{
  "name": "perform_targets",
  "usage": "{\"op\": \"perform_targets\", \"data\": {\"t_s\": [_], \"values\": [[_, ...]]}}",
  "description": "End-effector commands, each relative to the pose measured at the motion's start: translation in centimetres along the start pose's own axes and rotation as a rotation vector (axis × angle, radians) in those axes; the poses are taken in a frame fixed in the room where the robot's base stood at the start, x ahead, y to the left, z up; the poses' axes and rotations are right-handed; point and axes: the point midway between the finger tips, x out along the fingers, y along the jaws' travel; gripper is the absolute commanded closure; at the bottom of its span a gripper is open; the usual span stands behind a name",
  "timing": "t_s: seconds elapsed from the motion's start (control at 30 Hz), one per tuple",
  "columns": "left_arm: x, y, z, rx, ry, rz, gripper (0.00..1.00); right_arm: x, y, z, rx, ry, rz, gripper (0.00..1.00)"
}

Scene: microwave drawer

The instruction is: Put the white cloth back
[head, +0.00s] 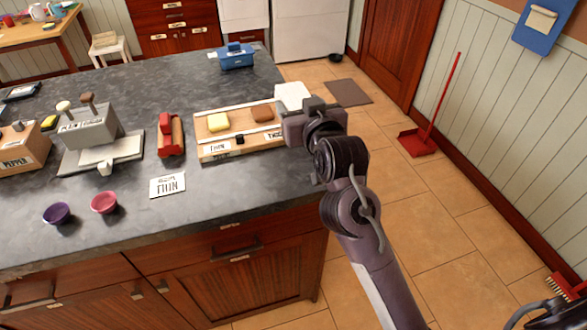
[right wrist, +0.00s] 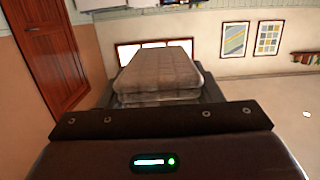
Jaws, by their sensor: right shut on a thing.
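The white cloth (head: 292,95) shows as a pale folded square at the far side of my right gripper (head: 312,108), by the counter's right edge. In the right wrist view, a folded, layered cloth (right wrist: 160,68) lies between the fingers and looks grey-brown in shadow. My right gripper is shut on it. The gripper is beside the right end of a wooden tray (head: 218,152) and hides part of that end. I cannot tell how high the cloth is above the counter. My left gripper is not in view.
The tray holds a yellow sponge (head: 218,122) and a brown block (head: 263,114). A red object (head: 170,135), a label card (head: 167,186), a purple cup (head: 57,213) and a pink cup (head: 104,202) stand left. A blue caddy (head: 236,57) is at the back.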

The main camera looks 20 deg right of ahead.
Motion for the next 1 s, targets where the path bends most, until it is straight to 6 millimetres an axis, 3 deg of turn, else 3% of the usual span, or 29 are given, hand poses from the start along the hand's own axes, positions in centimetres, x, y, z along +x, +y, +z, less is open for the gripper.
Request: {"op": "perform_targets", "data": {"t_s": [0.1, 0.23, 0.4, 0.7, 1.0], "values": [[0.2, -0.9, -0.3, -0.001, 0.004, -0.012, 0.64, 0.6, -0.2, -1.5, -0.001, 0.003, -0.005, 0.58], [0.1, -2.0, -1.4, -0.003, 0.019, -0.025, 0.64, 1.0, -0.3, -0.7, -0.002, -0.005, -0.006, 0.58], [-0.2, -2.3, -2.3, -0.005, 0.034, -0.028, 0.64, 1.6, -0.3, 3.5, -0.003, -0.010, -0.006, 0.58], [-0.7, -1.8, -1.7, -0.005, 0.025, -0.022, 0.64, 2.8, -0.2, 11.0, -0.002, -0.005, -0.006, 0.58], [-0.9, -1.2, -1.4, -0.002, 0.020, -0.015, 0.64, 3.3, -0.3, 14.3, -0.002, -0.002, -0.007, 0.58]]}}
